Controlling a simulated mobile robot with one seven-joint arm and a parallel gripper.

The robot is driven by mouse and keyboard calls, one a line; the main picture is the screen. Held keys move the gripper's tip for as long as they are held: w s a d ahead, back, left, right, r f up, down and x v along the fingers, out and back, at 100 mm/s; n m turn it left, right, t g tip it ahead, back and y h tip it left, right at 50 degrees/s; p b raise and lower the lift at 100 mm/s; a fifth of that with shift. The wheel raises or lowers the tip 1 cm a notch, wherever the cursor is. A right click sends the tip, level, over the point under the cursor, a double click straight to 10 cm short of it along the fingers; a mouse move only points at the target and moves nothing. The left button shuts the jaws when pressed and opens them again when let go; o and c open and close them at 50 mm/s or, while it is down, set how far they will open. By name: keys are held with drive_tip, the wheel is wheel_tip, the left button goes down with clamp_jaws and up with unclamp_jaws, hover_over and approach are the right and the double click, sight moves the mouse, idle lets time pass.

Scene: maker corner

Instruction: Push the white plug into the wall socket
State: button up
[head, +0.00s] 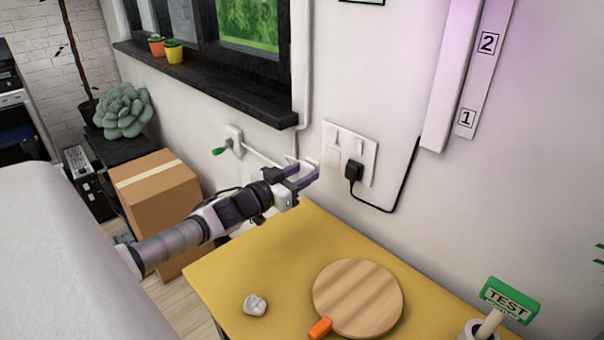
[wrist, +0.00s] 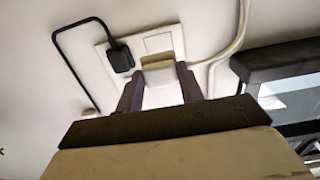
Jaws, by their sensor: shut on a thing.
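My gripper (head: 303,174) is shut on the white plug (wrist: 158,76), which sits between the two fingertips in the wrist view. In the head view the plug is largely hidden by the fingers. The white wall socket plate (head: 366,154) is on the wall just right of the gripper. It also shows behind the plug in the wrist view (wrist: 176,39). The plug overlaps the plate there, beside the black plug; I cannot tell whether it touches the plate or how deep it sits.
A black plug (head: 353,172) with a black cable occupies the plate's right side. Below, a yellow table (head: 237,268) bears a round wooden board (head: 358,297) and a small white object (head: 255,305). A wall fitting with a green-ended piece (head: 219,151) is left of the gripper.

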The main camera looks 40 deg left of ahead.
drive_tip(key=shift+w+d+p, duration=0.15)
drive_tip(key=shift+w+p, duration=0.25)
drive_tip(key=shift+w, duration=1.1)
drive_tip(key=shift+w+d+p, duration=0.1)
drive_tip(key=shift+w+p, duration=0.3)
drive_tip(key=shift+w, duration=1.05)
drive_tip(key=shift+f+b, duration=0.15)
drive_tip(key=shift+b, duration=1.95)
drive_tip(key=shift+w+b, duration=0.4)
drive_tip(key=shift+w, duration=0.05)
drive_tip(key=o, duration=1.2)
drive_tip(key=shift+c, duration=0.2)
